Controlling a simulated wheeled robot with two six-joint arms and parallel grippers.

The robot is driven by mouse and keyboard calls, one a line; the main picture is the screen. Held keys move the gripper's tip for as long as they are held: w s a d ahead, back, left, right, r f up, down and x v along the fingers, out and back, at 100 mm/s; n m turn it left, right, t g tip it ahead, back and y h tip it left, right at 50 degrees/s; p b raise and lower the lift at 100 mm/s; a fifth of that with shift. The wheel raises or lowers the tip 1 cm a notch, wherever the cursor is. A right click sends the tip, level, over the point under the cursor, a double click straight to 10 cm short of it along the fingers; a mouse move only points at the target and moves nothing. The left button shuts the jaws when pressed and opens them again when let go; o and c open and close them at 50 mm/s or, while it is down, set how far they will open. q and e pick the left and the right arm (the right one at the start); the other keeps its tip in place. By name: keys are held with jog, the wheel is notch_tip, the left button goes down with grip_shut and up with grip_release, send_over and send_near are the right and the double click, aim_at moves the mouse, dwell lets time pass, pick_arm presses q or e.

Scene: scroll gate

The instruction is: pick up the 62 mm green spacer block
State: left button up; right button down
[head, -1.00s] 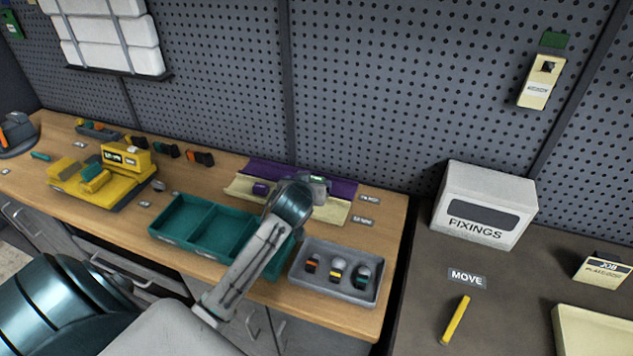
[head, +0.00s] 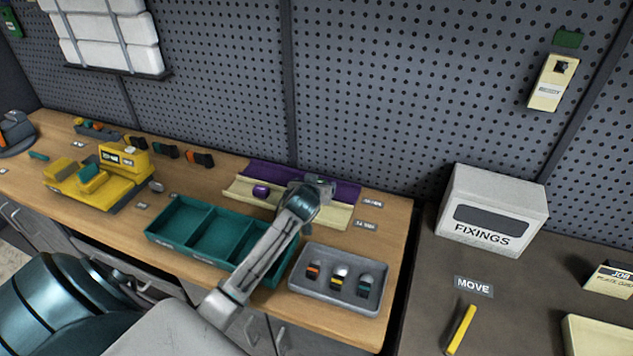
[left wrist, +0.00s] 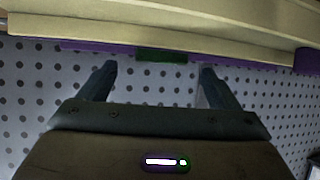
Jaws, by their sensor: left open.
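The green spacer block (left wrist: 162,55) shows in the left wrist view as a short dark green bar. It lies against the purple strip at the edge of the cream rail, between and just beyond my fingertips. My left gripper (left wrist: 157,68) is open, with one finger on each side of the block's line and nothing held. In the head view my left gripper (head: 320,184) is over the purple and cream tray (head: 243,188), and my arm hides the block there. I cannot tell the height of the gripper above the tray. My right gripper is not in view.
A purple cylinder (head: 261,190) sits in the tray, left of my gripper. A teal compartment bin (head: 180,222) and a grey tray (head: 312,287) of small parts stand in front. The pegboard (head: 370,90) rises behind. A yellow machine (head: 120,190) stands farther left.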

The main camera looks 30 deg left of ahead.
pick_arm(q)
jog(key=shift+p+x, duration=0.4)
jog(key=shift+x, duration=0.6)
jog(key=shift+w+a+f, duration=0.3)
jog(key=shift+w+f, duration=0.15)
jog(key=shift+w, duration=0.05)
jog(key=shift+c, duration=0.5)
jog(key=c, duration=1)
jog(key=shift+r, duration=0.2)
jog(key=shift+c, duration=0.2)
